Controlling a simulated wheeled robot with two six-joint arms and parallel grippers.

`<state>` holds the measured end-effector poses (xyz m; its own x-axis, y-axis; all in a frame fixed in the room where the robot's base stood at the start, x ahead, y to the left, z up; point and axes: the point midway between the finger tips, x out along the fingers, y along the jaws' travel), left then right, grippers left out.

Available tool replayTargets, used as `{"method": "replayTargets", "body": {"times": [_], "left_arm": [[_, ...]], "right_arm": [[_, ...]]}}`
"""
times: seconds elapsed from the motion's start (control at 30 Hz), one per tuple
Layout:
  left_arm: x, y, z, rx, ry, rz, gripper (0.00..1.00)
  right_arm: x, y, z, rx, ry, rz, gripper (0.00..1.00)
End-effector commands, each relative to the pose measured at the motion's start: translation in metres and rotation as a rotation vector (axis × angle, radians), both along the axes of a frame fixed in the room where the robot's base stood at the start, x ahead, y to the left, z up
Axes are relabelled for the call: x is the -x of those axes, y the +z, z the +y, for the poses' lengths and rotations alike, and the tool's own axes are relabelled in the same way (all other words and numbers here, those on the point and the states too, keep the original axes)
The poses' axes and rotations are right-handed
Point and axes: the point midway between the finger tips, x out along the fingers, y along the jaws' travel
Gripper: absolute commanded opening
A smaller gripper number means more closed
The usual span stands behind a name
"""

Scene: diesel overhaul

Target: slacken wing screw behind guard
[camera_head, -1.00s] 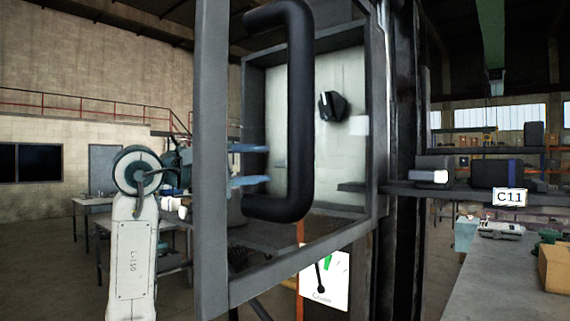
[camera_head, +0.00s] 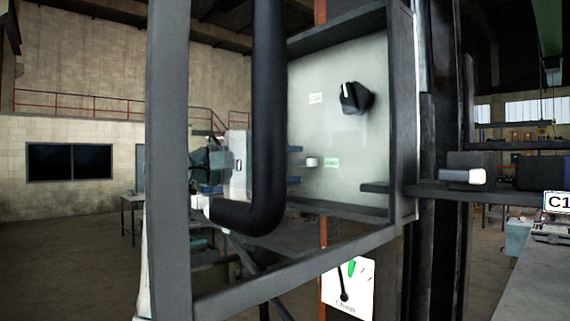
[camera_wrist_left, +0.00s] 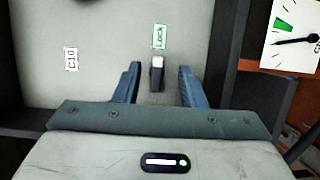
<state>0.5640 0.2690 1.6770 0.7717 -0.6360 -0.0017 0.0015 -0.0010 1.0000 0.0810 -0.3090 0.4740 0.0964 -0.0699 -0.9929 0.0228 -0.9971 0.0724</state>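The wing screw (camera_head: 311,162) is a small pale-tipped piece on the light panel inside a dark open-fronted box. In the left wrist view, the wing screw (camera_wrist_left: 157,73) stands between my two blue fingers, with visible gaps on both sides. My left gripper (camera_head: 300,165) is open, its fingers reaching to the screw behind the guard's black handle (camera_head: 267,120). The left gripper (camera_wrist_left: 160,70) also shows in the wrist view. The handle hides part of the gripper and arm. The guard's grey frame (camera_head: 170,180) stands in front. My right gripper is not in view.
A black knob (camera_head: 355,97) is on the panel, near a C10 label (camera_head: 315,98). A green label (camera_head: 331,162) sits beside the screw. A gauge card (camera_head: 348,288) hangs below the box. A shelf (camera_head: 500,193) and grey bench (camera_head: 545,280) are at right.

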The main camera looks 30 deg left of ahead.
Motion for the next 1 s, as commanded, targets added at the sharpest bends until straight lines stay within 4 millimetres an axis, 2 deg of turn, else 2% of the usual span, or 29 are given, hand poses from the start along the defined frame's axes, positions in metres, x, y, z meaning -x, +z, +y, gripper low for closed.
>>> {"method": "replayTargets", "body": {"times": [0.07, 0.17, 0.53, 1.0], "left_arm": [[0.000, 0.000, 0.000, 0.000, 0.000, 0.000, 0.37], [-0.001, 0.000, 0.000, 0.001, 0.000, 0.001, 0.37], [-0.014, 0.001, -0.005, 0.000, -0.001, 0.001, 0.37], [-0.032, 0.001, -0.011, 0.002, 0.000, 0.001, 0.37]], "right_arm": [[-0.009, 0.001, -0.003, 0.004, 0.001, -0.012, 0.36], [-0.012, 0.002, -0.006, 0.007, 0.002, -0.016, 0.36], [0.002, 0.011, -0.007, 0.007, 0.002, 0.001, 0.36], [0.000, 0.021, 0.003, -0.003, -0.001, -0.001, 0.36]]}}
